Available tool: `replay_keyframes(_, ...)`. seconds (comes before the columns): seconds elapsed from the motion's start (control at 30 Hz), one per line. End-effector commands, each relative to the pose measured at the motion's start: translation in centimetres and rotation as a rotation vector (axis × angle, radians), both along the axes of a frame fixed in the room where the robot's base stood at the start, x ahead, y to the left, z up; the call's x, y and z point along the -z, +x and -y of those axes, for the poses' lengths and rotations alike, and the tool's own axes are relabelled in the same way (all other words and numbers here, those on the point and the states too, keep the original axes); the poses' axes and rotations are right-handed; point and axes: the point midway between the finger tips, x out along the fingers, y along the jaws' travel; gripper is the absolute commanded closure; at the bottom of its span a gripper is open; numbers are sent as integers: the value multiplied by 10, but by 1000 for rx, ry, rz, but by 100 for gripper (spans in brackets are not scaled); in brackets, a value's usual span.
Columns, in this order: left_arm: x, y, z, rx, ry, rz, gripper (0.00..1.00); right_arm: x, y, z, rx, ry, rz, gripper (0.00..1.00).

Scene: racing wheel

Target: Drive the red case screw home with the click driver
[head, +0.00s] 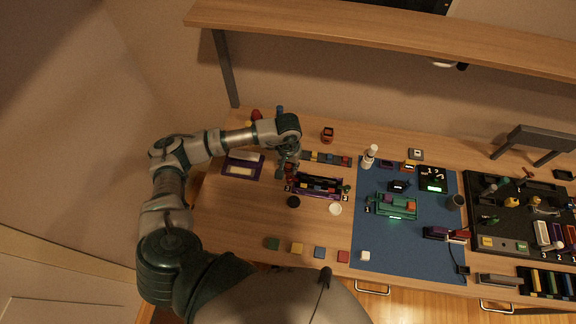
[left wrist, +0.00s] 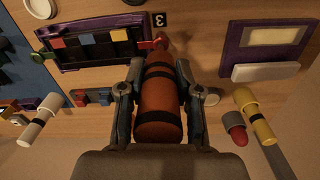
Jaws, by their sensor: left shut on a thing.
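The click driver (left wrist: 160,105), an orange-red cylinder with black bands, is between the fingers of my left gripper (left wrist: 160,75), which is shut on it. In the head view my left gripper (head: 287,170) is low over the left end of the purple case (head: 318,194). A small red piece (left wrist: 148,44), perhaps the red case screw, shows at the case's end close to the driver's far end. I cannot tell whether they touch. My right gripper is not in view.
A purple-framed tray (left wrist: 231,42) lies beside the case. A black disc (head: 293,202) and a white dish (head: 335,209) lie in front. The blue mat (head: 410,250) bears a green case (head: 392,206). A shelf (head: 380,32) spans the back. The front left tabletop is mostly clear.

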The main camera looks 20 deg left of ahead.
Motion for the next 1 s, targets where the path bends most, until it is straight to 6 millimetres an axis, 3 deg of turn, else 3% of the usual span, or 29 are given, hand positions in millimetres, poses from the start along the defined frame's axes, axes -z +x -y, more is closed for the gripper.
replay_keyframes(0.5,-49,2,-2,-1,1,9,100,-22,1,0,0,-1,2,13)
replay_keyframes(1.0,-49,2,-2,-2,1,9,100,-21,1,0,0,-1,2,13)
